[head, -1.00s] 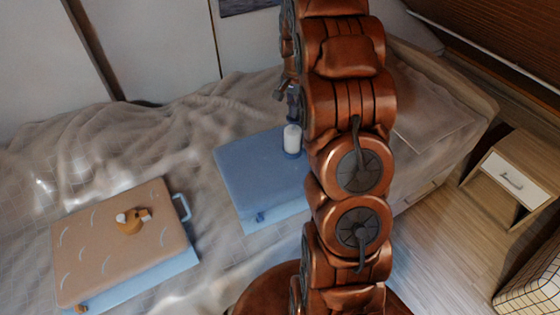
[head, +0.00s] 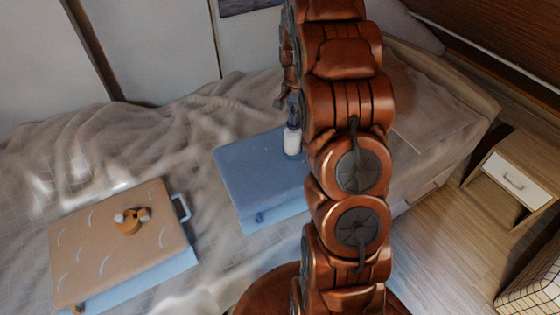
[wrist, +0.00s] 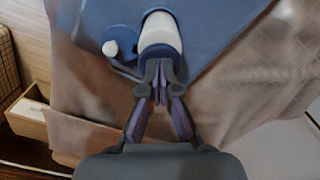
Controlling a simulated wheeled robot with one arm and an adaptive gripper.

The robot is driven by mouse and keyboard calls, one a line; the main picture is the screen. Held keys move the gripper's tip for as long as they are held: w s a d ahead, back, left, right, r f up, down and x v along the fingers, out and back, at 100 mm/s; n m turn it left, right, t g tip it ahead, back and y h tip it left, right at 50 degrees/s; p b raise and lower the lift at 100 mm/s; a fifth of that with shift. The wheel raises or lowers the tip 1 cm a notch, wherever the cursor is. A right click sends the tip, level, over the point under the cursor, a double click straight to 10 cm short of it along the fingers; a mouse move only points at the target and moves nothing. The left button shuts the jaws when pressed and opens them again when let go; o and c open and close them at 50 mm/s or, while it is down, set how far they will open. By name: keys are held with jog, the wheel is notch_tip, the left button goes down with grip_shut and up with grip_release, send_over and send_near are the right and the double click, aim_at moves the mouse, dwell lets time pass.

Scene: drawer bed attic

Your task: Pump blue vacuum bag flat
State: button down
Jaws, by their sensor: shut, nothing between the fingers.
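The blue vacuum bag (head: 245,170) lies on the bed as a thick block; my arm hides its right part. It also fills the top of the wrist view (wrist: 222,22). A white pump cylinder (head: 291,142) stands upright on the bag. In the wrist view the white cylinder (wrist: 160,34) has a dark blue end nearest my fingers, and a small white round cap (wrist: 110,48) on a blue ring sits to its left. My gripper (wrist: 160,98) is shut and empty, its fingertips at the pump's blue end. I cannot tell whether they touch.
A tan-topped case (head: 90,225) with a light blue side and handle lies at left on the rumpled bed cover, an orange-and-white object (head: 130,220) on it. A wooden bedside cabinet (head: 515,180) stands at right. A wall panel (head: 160,45) rises behind the bed.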

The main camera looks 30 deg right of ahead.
jog(key=shift+f, duration=0.65)
jog(key=shift+r, duration=0.1)
jog(key=shift+r+p, duration=0.4)
jog(key=shift+r, duration=2.5)
jog(key=shift+f, duration=0.15)
jog(key=shift+f+b, duration=0.5)
jog(key=shift+f, duration=0.9)
